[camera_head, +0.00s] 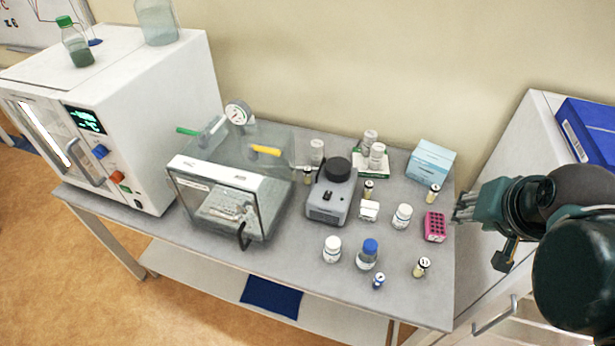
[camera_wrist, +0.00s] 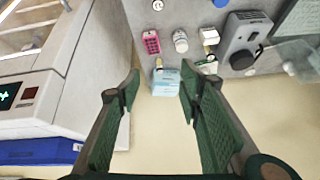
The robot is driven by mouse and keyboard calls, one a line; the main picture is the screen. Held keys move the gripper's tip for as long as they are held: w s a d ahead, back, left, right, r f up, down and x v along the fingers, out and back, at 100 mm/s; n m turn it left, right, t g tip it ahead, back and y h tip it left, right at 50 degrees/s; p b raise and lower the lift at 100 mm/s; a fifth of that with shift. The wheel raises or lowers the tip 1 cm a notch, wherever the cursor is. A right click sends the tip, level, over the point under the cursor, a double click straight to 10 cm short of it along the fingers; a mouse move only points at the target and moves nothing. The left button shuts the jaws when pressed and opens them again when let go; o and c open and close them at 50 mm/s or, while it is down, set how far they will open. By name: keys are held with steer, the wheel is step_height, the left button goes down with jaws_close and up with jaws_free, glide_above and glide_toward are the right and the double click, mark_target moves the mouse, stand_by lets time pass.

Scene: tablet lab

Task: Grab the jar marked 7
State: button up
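Several jars stand on the grey bench, and the numbers on their labels are too small to read, so I cannot tell which is marked 7. White-capped jars stand at the front (camera_head: 332,250), at the middle right (camera_head: 402,217), and at the back (camera_head: 316,152). A blue-capped jar (camera_head: 367,255) is at the front. My gripper (camera_head: 459,207) is at the bench's right edge, apart from the jars. The wrist view shows my gripper (camera_wrist: 160,70) open and empty.
Small vials (camera_head: 421,267) (camera_head: 433,193) stand among the jars. A pink rack (camera_head: 434,227) and light blue box (camera_head: 431,161) are near my gripper. A grey device (camera_head: 331,196) and clear chamber (camera_head: 230,185) occupy the middle and left. The front right corner is mostly clear.

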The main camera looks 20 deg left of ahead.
steer(key=w+a+r+m+g+b, duration=0.15)
steer(key=w+a+m, duration=0.25)
steer(key=w+a, duration=0.55)
steer(key=m+g+b, duration=0.3)
steer(key=m+g, duration=0.2)
steer(key=m, duration=0.6)
glide_above(308, 176)
steer(key=w, duration=0.1)
step_height(308, 176, down, 22)
steer(key=shift+w+a+r, duration=0.15)
steer(key=shift+w+a, duration=0.05)
steer(key=shift+a, duration=0.15)
steer(key=shift+f+p, duration=0.3)
steer(key=shift+f, duration=4.3)
steer(key=shift+f, duration=0.15)
steer(key=shift+f, duration=3)
